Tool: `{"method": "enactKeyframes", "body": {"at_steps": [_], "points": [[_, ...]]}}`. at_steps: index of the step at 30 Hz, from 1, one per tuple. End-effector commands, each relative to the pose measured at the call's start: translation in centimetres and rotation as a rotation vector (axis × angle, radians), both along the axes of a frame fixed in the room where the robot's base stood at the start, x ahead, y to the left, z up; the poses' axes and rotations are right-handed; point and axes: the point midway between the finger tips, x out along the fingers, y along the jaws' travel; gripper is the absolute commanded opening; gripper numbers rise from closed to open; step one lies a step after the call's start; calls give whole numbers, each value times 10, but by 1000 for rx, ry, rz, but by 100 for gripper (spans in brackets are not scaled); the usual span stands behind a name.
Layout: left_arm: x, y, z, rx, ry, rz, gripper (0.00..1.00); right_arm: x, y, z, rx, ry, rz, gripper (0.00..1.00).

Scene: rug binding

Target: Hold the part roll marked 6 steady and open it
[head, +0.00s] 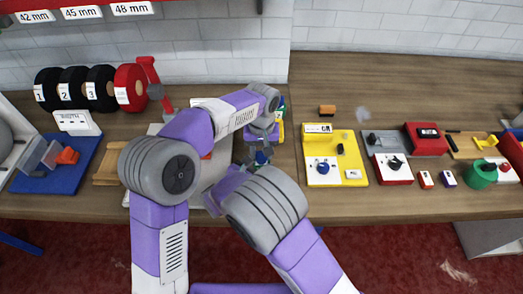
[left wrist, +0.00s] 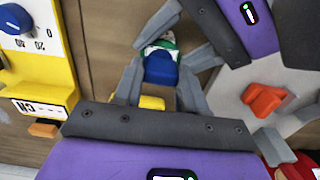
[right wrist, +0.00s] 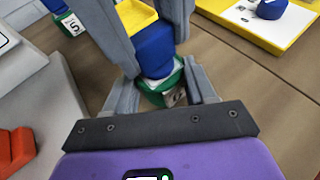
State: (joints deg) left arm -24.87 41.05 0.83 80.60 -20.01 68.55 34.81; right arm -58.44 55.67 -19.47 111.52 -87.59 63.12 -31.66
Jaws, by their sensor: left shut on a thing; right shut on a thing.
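The part roll (right wrist: 158,92) has a green body with a white label and a blue top; the mark on its label is too hidden to read. My left gripper (left wrist: 160,82) is shut on the blue top (left wrist: 160,68), which also shows in the right wrist view (right wrist: 154,48). My right gripper (right wrist: 160,88) is shut on the green body, facing the left gripper. In the head view both arms meet over the middle of the bench, and the roll (head: 262,157) is mostly hidden between the grippers.
Another green and blue roll marked 5 (right wrist: 68,22) stands close by, near a yellow holder (right wrist: 136,14). A yellow panel with a blue dial (head: 347,172) stands to the right. A grey machine with an orange-red part (left wrist: 264,99) is beside the grippers. Black and red tape rolls (head: 130,88) stand back left.

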Motion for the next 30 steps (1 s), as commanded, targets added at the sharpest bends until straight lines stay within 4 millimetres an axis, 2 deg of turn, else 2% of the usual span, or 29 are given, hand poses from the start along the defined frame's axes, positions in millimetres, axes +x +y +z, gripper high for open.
{"method": "enactKeyframes", "body": {"at_steps": [10,30], "points": [[0,0,2,0,0,0,5,0,0,0,-1,-1,0,1],[0,0,22,0,-1,0,5,0,0,0,-1,-1,0,1]]}}
